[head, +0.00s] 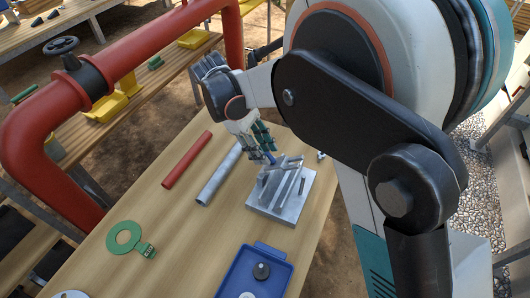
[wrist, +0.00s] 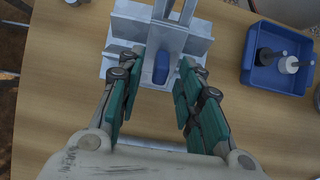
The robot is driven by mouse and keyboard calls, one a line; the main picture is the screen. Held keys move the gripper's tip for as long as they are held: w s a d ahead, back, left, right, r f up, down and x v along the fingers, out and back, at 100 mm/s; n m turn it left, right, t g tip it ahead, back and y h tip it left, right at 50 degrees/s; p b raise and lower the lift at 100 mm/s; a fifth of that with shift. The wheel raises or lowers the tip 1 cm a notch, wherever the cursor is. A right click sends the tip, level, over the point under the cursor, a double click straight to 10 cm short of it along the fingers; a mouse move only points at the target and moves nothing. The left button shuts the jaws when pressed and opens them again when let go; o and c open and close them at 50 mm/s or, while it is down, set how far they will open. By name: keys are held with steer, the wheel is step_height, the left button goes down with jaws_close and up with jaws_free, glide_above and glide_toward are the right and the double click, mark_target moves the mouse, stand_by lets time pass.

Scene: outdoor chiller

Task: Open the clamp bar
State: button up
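The grey metal clamp fixture (head: 276,208) stands on the wooden table, with upright plates and a long bar (head: 288,182) on its base. In the wrist view the fixture (wrist: 125,28) is at the top, with the bar pointing away. A blue grip (wrist: 161,74) at the bar's near end lies between my fingers; a bit of it shows in the head view (head: 271,158). My gripper (head: 266,146) is at the fixture's far side. In the wrist view my gripper (wrist: 162,62) is open, its green-padded fingers on either side of the blue grip, with gaps visible.
A blue tray (head: 281,269) with small parts is near the table's front. A red rod (head: 187,160), a grey tube (head: 219,175) and a green ring tag (head: 125,237) lie left of the fixture. A red pipe (head: 150,55) with a valve runs behind.

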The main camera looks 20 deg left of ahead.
steer(key=v, duration=1)
steer(key=shift+r, duration=0.15)
steer(key=shift+a, duration=0.1)
